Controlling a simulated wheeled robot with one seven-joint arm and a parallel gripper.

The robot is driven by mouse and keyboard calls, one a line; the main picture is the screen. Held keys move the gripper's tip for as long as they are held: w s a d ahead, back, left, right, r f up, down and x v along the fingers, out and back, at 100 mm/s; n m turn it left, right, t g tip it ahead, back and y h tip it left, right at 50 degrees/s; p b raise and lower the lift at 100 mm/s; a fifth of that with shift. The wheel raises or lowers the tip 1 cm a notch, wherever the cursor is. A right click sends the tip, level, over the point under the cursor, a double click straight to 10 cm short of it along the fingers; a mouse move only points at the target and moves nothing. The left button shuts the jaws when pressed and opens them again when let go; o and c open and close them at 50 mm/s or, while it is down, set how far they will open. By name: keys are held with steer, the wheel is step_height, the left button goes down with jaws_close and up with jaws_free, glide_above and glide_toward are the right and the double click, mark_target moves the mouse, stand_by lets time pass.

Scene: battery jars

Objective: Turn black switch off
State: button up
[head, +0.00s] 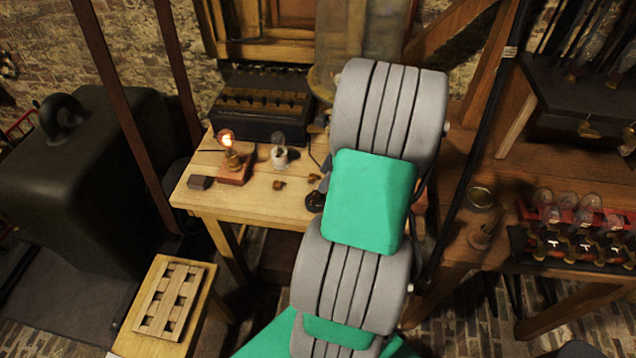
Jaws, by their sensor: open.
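A small dark round object (315,201), which looks like the black switch, sits on the wooden table (230,200) near its front edge. It is right against the outline of my arm in the picture, and its lever position cannot be made out. A lit bulb (228,141) glows on a reddish base (236,172) at the table's left. An unlit bulb (279,148) stands on a white holder to its right. My grey and green arm reaches up over the table's right part. My gripper does not show; the arm hides what lies behind it.
A dark box with brass rows (255,105) stands at the table's back. A small dark block (200,182) and brass bits (279,185) lie on the table. A right-hand bench holds a rack of bulbs (570,243). A slatted wooden stand (170,300) is front left.

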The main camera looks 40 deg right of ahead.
mark_target(316, 193)
steer(key=shift+m, duration=0.3)
steer(key=x, duration=0.7)
steer(key=shift+d+f+p, duration=0.25)
steer(key=shift+f+p, duration=0.05)
steer(key=shift+f, duration=0.2)
steer(key=shift+c, duration=0.3)
jaws_close()
